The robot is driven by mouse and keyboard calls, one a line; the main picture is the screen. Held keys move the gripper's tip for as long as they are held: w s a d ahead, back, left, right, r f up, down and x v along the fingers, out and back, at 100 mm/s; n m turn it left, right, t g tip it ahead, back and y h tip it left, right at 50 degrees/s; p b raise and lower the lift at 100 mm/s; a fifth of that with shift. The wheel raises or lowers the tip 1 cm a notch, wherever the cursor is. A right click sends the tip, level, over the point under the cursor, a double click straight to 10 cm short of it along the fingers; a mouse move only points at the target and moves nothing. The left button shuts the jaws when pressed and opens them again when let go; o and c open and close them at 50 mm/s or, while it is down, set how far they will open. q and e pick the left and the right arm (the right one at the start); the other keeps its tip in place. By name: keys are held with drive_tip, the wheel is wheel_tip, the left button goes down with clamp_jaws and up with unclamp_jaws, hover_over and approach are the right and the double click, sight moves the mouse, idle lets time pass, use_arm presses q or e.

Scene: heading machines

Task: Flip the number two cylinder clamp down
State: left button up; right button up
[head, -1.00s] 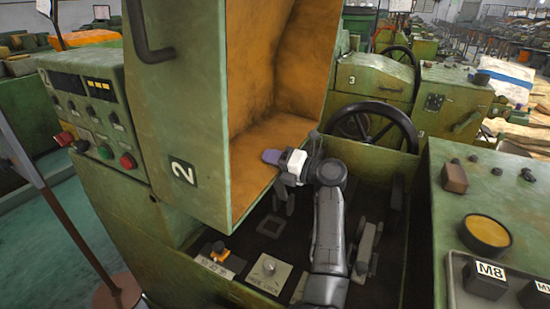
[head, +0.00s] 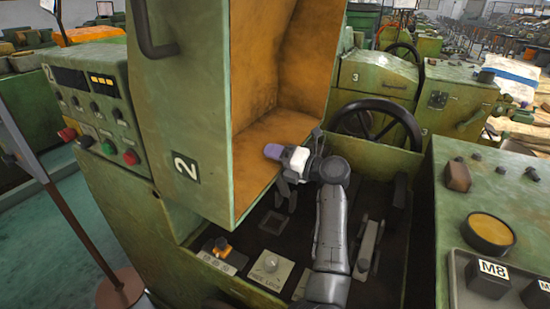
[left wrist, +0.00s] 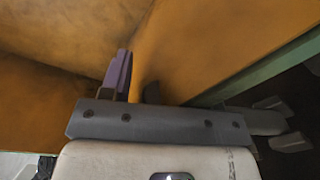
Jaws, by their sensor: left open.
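The machine marked 2 (head: 186,167) stands left of centre, with an open orange-lined housing (head: 272,125). My left gripper (head: 281,155) is at the housing's lower right edge, with a purple finger pad towards the orange lining. It is open and I see nothing held. In the left wrist view, the purple finger (left wrist: 118,75) is close to the orange wall. Dark grey pieces (head: 284,189) hang just below the gripper; I cannot tell whether they belong to the clamp. Grey pieces (left wrist: 290,142) also show at the right of the wrist view. I cannot clearly make out the clamp.
The dark bay below holds a square plate (head: 273,222), a knob on a pale plate (head: 270,263) and an orange-topped switch (head: 222,246). Grey levers (head: 367,245) stand right of my arm. A black handwheel (head: 378,123) is behind. A control panel (head: 450,225) borders the right.

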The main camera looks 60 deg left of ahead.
use_arm(q)
drive_tip(key=p+v, duration=0.3)
drive_tip(key=v, duration=1.1)
drive_tip(key=shift+s, duration=0.1)
